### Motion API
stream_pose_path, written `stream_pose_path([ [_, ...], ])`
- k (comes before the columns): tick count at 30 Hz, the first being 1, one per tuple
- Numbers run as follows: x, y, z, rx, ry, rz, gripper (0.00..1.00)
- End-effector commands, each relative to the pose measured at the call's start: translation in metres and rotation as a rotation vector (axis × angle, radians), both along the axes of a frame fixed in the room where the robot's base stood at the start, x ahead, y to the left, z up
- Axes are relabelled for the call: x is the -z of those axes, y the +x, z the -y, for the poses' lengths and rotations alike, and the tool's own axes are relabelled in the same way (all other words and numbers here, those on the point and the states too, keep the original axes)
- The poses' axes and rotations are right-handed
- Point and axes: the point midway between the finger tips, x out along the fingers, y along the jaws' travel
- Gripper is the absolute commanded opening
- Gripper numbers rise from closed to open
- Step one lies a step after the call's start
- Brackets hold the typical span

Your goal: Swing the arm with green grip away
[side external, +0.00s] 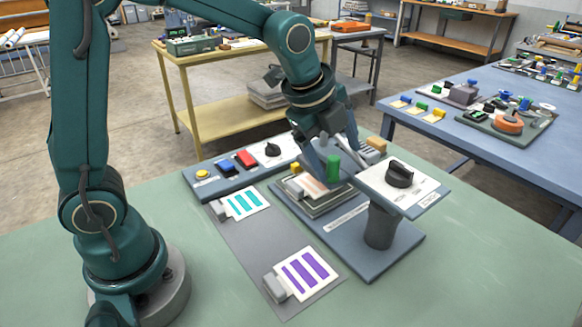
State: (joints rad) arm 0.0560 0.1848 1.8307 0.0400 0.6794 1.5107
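The green grip (333,168) is a small upright cylinder at the left end of the press's swing arm. That arm carries a white plate (423,186) with a black knob (400,174) and sits on a dark round post (380,226). The post stands on a blue-grey base (370,262). My gripper (337,164) points down at the green grip, with its fingers spread to the left and right of it. I see no clear contact. Under the arm's left end, a stack with a printed card (312,190) lies partly hidden by my gripper.
A control strip (217,187) with a red button (246,159) and a black knob lies behind. A grey mat (255,255) in front holds a teal-striped card (244,203) and a purple-striped card (307,274). The green table is clear at front right.

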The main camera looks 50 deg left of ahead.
Motion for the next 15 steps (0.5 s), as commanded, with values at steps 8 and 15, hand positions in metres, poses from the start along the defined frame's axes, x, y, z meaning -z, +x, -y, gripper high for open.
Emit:
stream_pose_path([
  [8, -0.0118, 0.0011, 0.0, -0.001, -0.002, 0.007, 0.8],
  [15, -0.0112, 0.0021, -0.0002, -0.001, -0.002, 0.005, 0.8],
])
